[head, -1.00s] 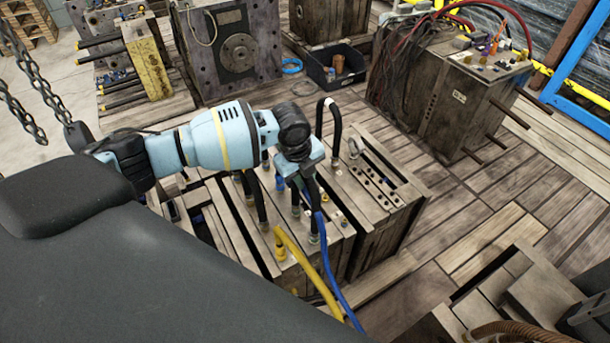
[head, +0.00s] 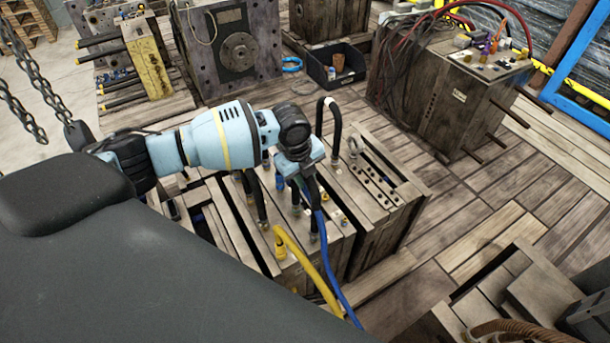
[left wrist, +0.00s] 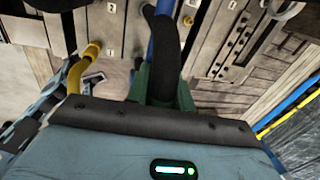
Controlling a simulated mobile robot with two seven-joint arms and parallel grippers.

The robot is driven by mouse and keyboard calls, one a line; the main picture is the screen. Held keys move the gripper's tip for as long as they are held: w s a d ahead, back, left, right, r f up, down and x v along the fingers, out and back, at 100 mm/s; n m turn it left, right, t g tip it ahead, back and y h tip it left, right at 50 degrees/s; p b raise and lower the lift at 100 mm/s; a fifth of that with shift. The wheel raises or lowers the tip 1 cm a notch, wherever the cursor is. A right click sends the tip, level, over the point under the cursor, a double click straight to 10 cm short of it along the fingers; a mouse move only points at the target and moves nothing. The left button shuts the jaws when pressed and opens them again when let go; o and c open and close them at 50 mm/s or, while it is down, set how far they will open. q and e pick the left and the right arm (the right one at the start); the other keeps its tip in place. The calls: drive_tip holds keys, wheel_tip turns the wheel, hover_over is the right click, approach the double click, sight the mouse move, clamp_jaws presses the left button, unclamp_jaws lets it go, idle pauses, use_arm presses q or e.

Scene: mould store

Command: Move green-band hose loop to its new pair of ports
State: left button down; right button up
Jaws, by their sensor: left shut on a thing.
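My left gripper (head: 306,172) points down over the ported top of a mould (head: 345,238) in the head view. In the left wrist view its jaws (left wrist: 162,92) are shut around a thick black hose (left wrist: 167,55). Green parts show at the jaws there; I cannot tell whether they are fingertips or the hose's green band. In the head view the grip itself is mostly hidden by the gripper. Another stretch of black hose (head: 334,118) arches up behind the gripper. Several ports lie below, and numbered labels show in the wrist view. My right gripper is not in view.
A yellow hose (head: 310,268) and a blue hose (head: 335,265) run from close by the gripper toward the front. Other black hoses (head: 260,200) stand left of it. A dark bin (head: 340,77) sits behind. Open wooden floor (head: 480,215) lies to the right.

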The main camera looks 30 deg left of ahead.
use_arm(q)
drive_tip(key=c, duration=1.1)
unclamp_jaws()
drive_tip(key=shift+f, duration=0.1)
drive_tip(key=r, duration=0.4)
drive_tip(key=s+r, duration=0.1)
drive_tip(key=r, duration=0.1)
drive_tip(key=shift+a+r+p, duration=0.15)
drive_tip(key=shift+a+p, duration=0.15)
drive_tip(key=shift+s+r, duration=0.2)
drive_tip(key=shift+r, duration=0.55)
